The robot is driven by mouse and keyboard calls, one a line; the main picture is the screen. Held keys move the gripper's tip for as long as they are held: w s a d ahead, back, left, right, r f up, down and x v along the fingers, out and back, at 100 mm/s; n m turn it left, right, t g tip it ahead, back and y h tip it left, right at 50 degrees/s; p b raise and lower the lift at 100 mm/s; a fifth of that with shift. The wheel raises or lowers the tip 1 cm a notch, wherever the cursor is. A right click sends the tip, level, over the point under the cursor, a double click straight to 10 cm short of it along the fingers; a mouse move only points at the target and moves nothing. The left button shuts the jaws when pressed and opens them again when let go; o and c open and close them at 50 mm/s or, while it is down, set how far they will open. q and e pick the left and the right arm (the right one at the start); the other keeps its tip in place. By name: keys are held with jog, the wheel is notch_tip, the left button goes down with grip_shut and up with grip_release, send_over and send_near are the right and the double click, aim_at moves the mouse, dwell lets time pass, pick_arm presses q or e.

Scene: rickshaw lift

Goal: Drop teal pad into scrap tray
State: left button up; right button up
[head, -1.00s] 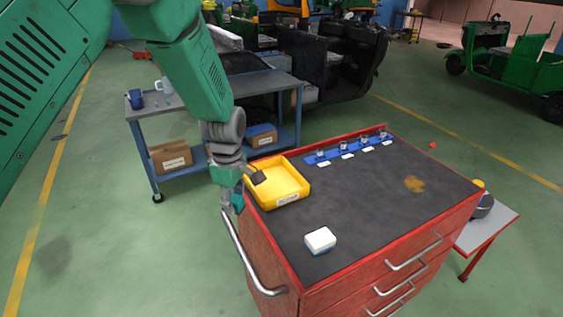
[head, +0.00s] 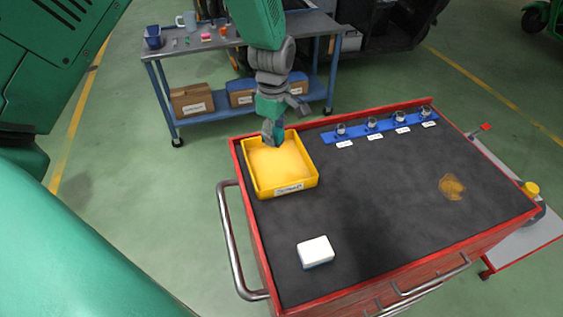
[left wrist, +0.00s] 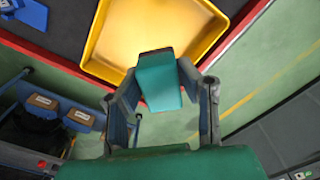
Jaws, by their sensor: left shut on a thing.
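The teal pad (left wrist: 158,75) shows in the left wrist view between the fingers of my left gripper (left wrist: 160,88), which is shut on it. The yellow scrap tray (head: 285,168) sits at the back left corner of the cart top, with a label on its front wall. In the head view my left gripper (head: 272,133) is over the back part of the tray; the pad is hard to tell from the gripper there. In the left wrist view the pad overlaps the near rim of the tray (left wrist: 205,47). The tray floor in view looks empty. My right gripper is not in view.
A white block (head: 316,251) lies on the dark cart top near the front. A blue strip (head: 380,128) with several small pieces and labels runs along the back. A grey bench (head: 215,50) stands behind. The cart's middle is clear apart from an orange-brown stain (head: 452,187).

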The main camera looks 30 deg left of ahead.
pick_arm(q)
jog(key=f+b, duration=0.2)
jog(key=f, duration=0.1)
jog(key=shift+w+a+f, duration=0.2)
jog(key=shift+w+f, duration=0.05)
jog(key=shift+w, duration=0.15)
jog(key=shift+s+d+f+b, duration=0.1)
jog(key=shift+s+f+b, duration=0.1)
jog(key=shift+b, duration=0.15)
jog(key=o, duration=1.2)
jog(key=shift+o, duration=0.2)
jog(key=shift+w, duration=0.1)
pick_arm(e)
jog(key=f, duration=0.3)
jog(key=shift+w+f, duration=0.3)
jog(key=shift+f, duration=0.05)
pick_arm(q)
jog(key=shift+r, duration=0.4)
notch_tip(320, 180, up, 11)
jog(key=shift+d, duration=0.1)
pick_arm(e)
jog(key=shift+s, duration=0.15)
